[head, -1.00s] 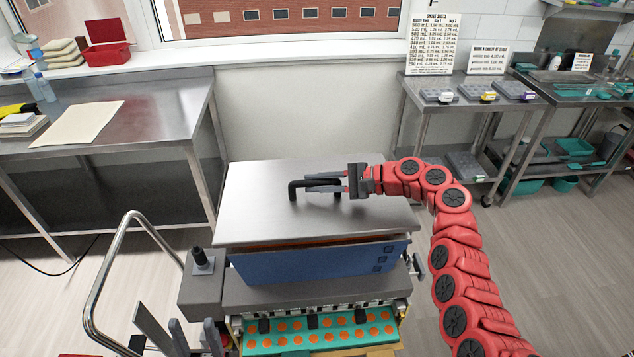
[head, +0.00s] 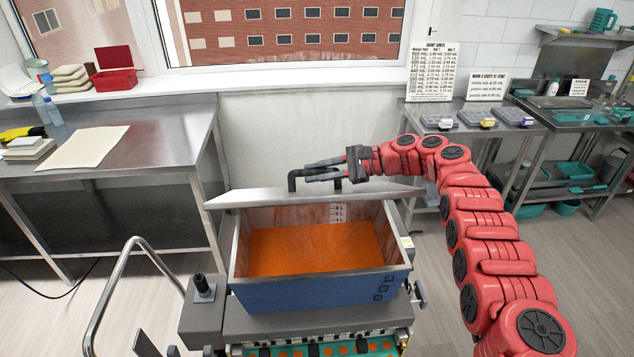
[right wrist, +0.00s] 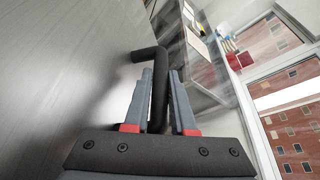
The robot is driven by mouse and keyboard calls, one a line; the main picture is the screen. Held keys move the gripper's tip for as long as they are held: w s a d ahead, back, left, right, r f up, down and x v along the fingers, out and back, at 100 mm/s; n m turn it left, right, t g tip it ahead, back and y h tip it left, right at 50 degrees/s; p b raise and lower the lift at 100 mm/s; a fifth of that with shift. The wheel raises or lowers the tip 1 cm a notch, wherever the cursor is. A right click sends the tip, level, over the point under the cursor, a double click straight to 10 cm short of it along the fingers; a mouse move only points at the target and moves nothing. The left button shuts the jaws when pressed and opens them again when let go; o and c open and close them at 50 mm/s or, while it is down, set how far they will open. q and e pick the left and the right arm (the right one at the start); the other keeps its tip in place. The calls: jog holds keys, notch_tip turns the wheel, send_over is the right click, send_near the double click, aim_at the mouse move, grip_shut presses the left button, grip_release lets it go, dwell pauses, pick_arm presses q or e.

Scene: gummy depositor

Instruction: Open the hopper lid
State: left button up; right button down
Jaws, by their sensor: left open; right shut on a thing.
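Orange filling (head: 310,250) shows in the open hopper. My right gripper (head: 322,170) is shut on the black lid handle (head: 293,180). The right wrist view shows the handle (right wrist: 157,85) between the fingers (right wrist: 162,100), beside the lid's broad steel face (right wrist: 70,70). My left gripper (head: 157,345) shows only as grey finger ends at the bottom edge, apart from the lid; it is open.
A bent steel rail (head: 105,285) stands left of the hopper. A steel table (head: 165,140) with a sheet and a bottle stands at the left. Shelved trolleys (head: 475,125) stand at the back right. The window wall rises behind the lid.

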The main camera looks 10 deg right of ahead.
jog(key=shift+w+r, duration=0.15)
dwell(0.4)
jog(key=c, duration=0.8)
grip_release()
jog(key=shift+w, duration=0.1)
jog(key=shift+o, duration=0.2)
jog(key=shift+d, duration=0.15)
